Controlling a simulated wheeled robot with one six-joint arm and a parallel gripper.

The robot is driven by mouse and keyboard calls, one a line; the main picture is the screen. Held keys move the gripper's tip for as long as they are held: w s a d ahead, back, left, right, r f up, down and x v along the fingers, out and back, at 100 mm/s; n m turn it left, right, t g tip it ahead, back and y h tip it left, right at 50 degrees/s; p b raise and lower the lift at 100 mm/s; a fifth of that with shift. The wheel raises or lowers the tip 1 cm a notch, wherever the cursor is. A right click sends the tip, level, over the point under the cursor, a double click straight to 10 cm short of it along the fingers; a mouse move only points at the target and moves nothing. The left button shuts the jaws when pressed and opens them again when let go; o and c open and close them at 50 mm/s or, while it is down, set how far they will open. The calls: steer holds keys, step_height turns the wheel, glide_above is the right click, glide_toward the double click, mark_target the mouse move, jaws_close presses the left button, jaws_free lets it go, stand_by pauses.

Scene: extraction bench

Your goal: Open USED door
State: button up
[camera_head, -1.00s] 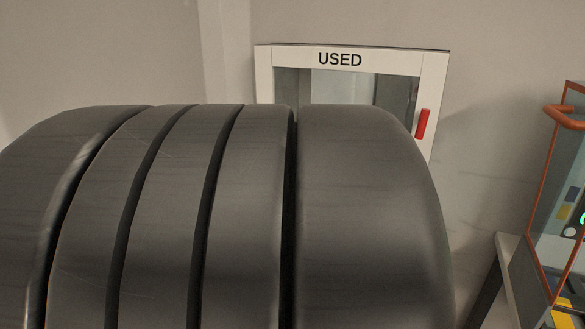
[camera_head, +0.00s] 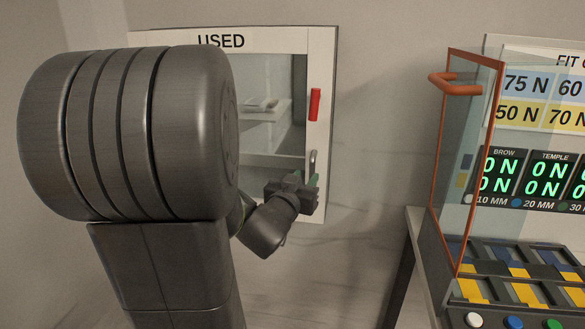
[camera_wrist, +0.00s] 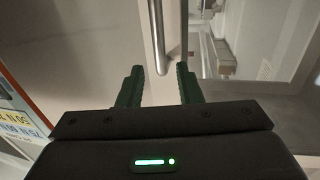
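The USED door (camera_head: 322,110) is a white-framed glass door on a wall cabinet, shut as far as I can see, with a red tab (camera_head: 314,104) on its right frame. Its metal bar handle (camera_head: 312,163) is low on the right side. My gripper (camera_head: 311,181) is at the handle's lower end in the head view. In the wrist view my gripper (camera_wrist: 160,82) is open, with its two green fingers apart. The handle (camera_wrist: 159,40) shows ahead, between the fingertips, with its lower end near them. My arm hides the left part of the cabinet.
A bench (camera_head: 418,222) on the right holds an orange-framed clear panel (camera_head: 466,150) with an orange handle, force displays (camera_head: 548,178) and coloured buttons. Bare wall lies between the cabinet and this bench. Inside the cabinet a shelf holds a pale object (camera_head: 262,105).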

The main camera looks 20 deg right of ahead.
mark_target(311, 170)
steer(key=x, duration=0.6)
steer(key=shift+w, duration=0.1)
jaws_close()
